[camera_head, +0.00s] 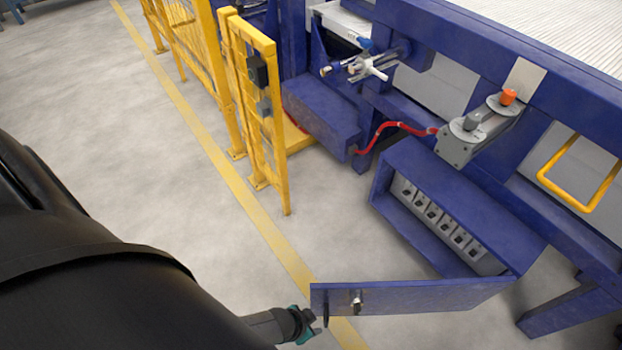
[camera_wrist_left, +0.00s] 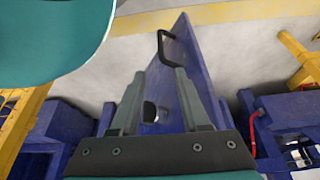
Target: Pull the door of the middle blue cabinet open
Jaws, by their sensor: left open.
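The middle blue cabinet (camera_head: 455,205) is a low box below the machine frame in the head view. Its door (camera_head: 430,297) stands swung wide open, with its free end toward my left gripper (camera_head: 311,325). The door has a dark handle (camera_head: 326,306) near that free end and a silver latch (camera_head: 356,300) beside it. In the left wrist view, my left gripper (camera_wrist_left: 160,80) is open, with its two fingers apart. The door (camera_wrist_left: 197,75) shows behind and between the fingers. Its black handle (camera_wrist_left: 160,46) lies beyond the fingertips; contact cannot be told. My right gripper is not in view.
A row of switches (camera_head: 435,217) sits inside the open cabinet. Another blue box (camera_head: 320,110) and a yellow fence (camera_head: 258,110) stand at the upper left. A red hose (camera_head: 395,127) hangs between the boxes. The grey floor (camera_head: 130,150) at left is clear.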

